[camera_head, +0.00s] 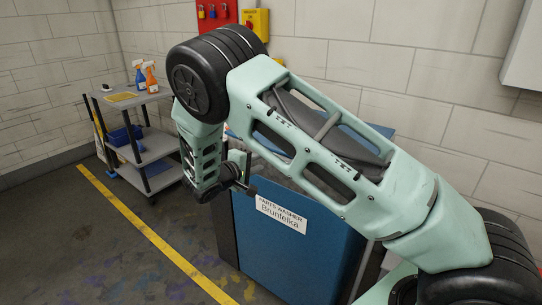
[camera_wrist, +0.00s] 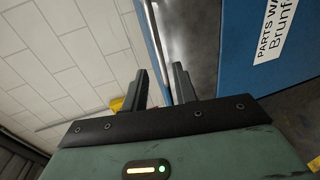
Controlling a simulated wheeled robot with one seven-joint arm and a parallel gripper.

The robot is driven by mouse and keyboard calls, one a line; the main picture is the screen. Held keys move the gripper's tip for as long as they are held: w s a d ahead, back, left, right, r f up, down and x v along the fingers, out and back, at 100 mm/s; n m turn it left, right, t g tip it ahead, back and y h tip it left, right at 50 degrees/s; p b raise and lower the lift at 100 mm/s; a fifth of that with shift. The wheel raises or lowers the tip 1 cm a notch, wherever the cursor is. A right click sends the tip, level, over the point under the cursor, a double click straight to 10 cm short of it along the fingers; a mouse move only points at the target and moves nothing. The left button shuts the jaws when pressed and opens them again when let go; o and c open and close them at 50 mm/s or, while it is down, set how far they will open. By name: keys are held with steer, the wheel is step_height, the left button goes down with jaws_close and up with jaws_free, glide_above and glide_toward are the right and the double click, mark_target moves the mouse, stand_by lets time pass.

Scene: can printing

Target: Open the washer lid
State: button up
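The parts washer (camera_head: 285,250) is a blue cabinet with a white name label on its front. My arm crosses in front of it and hides most of its top. A blue panel (camera_head: 382,129), seemingly the lid, shows behind the arm. In the wrist view, a thin blue lid edge (camera_wrist: 155,45) stands apart from the blue front (camera_wrist: 240,60), with a grey metallic surface between them, so the lid looks raised. My gripper (camera_head: 246,181) is at the washer's left side. Its fingers (camera_wrist: 161,85) are apart, with the lid edge seen between them; contact cannot be told.
A grey trolley (camera_head: 140,150) with spray bottles (camera_head: 146,75) and a blue bin (camera_head: 124,136) stands at the left. A red board and a yellow box (camera_head: 256,24) hang on the brick wall behind. The floor left of the washer, with its yellow line (camera_head: 150,235), is clear.

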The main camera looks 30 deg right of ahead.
steer(key=p+x, duration=0.1)
steer(key=x, duration=0.6)
steer(key=shift+d, duration=0.3)
steer(key=shift+c, duration=0.3)
jaws_close()
